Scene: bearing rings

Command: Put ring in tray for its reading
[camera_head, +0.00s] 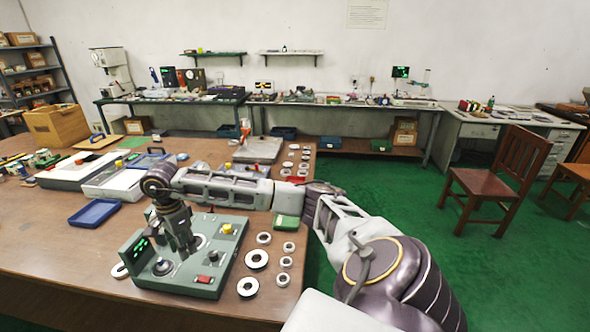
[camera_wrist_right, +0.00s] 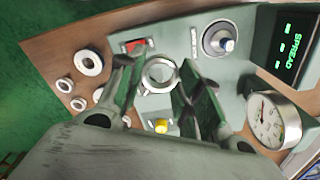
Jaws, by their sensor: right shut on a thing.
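My right gripper (camera_head: 188,247) reaches down over a grey-green measuring device (camera_head: 222,262) on the wooden table. In the wrist view its two fingers (camera_wrist_right: 160,85) are shut on a pale metal ring (camera_wrist_right: 160,73), just over the device's top; I cannot tell whether the ring touches the device. The device has a display (camera_wrist_right: 292,45) with green "SPREAD" and dashes, a dial gauge (camera_wrist_right: 272,120), a round post (camera_wrist_right: 218,41), a red switch (camera_wrist_right: 137,45) and a yellow button (camera_wrist_right: 161,127). A blue tray (camera_head: 95,213) lies left of the device. My left gripper is out of view.
Several loose rings (camera_head: 256,259) lie right of the device, with more near the table's far right edge. A green box (camera_head: 286,222) sits behind them. Other trays (camera_head: 118,183) stand at the back left. The table front left is clear.

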